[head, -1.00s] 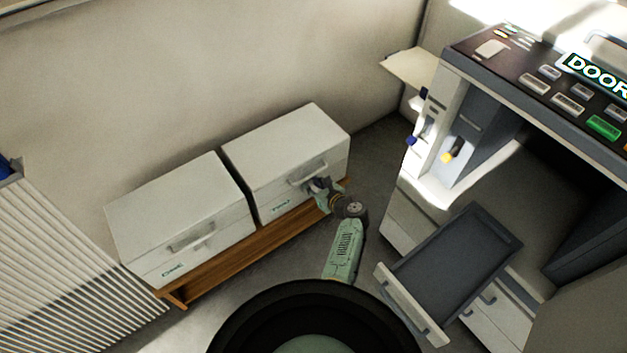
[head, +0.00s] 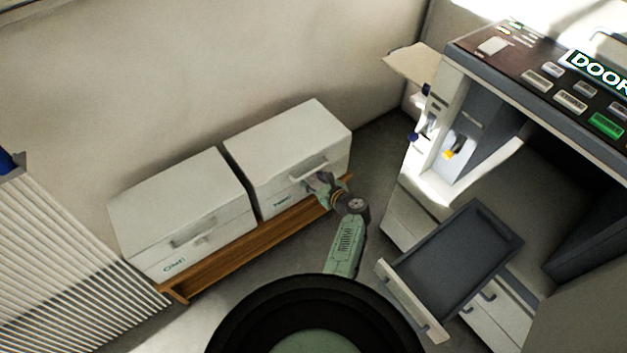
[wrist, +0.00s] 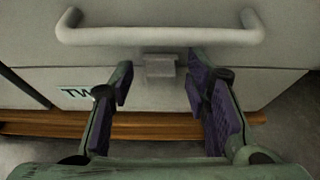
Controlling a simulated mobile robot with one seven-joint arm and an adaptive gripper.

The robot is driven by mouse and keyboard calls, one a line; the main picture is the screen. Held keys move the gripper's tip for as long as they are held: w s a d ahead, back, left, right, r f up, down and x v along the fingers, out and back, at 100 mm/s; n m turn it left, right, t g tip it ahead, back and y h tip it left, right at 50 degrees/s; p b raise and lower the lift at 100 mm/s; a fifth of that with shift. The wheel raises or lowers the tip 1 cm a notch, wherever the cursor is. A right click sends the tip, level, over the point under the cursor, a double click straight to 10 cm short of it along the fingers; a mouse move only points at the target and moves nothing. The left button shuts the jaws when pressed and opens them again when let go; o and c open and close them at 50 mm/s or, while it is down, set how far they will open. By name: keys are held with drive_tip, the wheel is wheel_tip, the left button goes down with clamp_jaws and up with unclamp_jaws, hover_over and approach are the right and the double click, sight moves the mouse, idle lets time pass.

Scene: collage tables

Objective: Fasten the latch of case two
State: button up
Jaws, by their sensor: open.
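Case two (head: 287,150) is a pale box with a closed-looking lid, on the right of a wooden bench; part of its "TWO" label shows in the wrist view (wrist: 75,93). Its bar handle (wrist: 160,36) crosses the top of the wrist view. The latch (wrist: 160,67) is a small grey block at the lid seam, just under the handle. My gripper (wrist: 158,85) is open, its two purple-padded fingers on either side of the latch and apart from it. In the head view my gripper (head: 318,184) is at the case's front, hiding part of it.
Case one (head: 185,215) stands left of case two on the wooden bench (head: 240,248). A pulled-out drawer (head: 450,262) of the control console juts out right of my arm. A ribbed panel (head: 65,265) is at far left.

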drive_tip(key=v, duration=0.7)
drive_tip(key=shift+s, duration=0.1)
